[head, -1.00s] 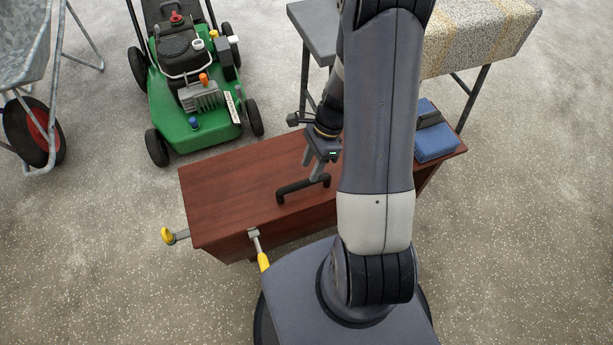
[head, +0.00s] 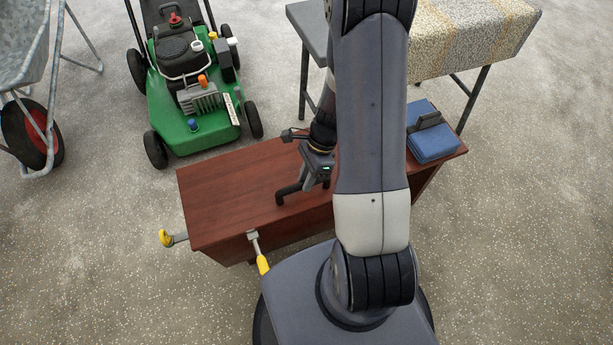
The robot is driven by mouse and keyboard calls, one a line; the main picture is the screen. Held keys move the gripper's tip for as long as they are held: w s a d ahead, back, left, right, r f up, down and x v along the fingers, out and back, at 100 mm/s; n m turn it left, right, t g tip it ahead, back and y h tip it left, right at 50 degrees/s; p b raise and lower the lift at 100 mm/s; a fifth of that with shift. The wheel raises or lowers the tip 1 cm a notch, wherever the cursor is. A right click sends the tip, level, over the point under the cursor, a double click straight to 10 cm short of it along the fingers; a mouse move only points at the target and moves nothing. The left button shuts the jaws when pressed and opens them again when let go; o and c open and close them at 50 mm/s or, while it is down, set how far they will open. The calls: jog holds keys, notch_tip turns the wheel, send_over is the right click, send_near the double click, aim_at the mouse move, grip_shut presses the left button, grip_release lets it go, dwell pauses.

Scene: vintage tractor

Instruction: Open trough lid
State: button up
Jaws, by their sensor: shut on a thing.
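The trough is a long red-brown wooden box with a flat lid (head: 225,195) on top, in the middle of the head view. The lid lies flat and closed. My own arm hides the fingertips in part, and much of the right half of the lid.
A blue folded thing (head: 437,143) with a dark piece on it lies at the lid's right end. Yellow-handled tools stick out at the left end (head: 172,238) and front (head: 258,250). A green mower (head: 190,110), a wheelbarrow (head: 30,60) and a cloth-covered table (head: 475,40) stand behind.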

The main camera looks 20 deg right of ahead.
grip_shut()
jog(key=shift+r, duration=0.1)
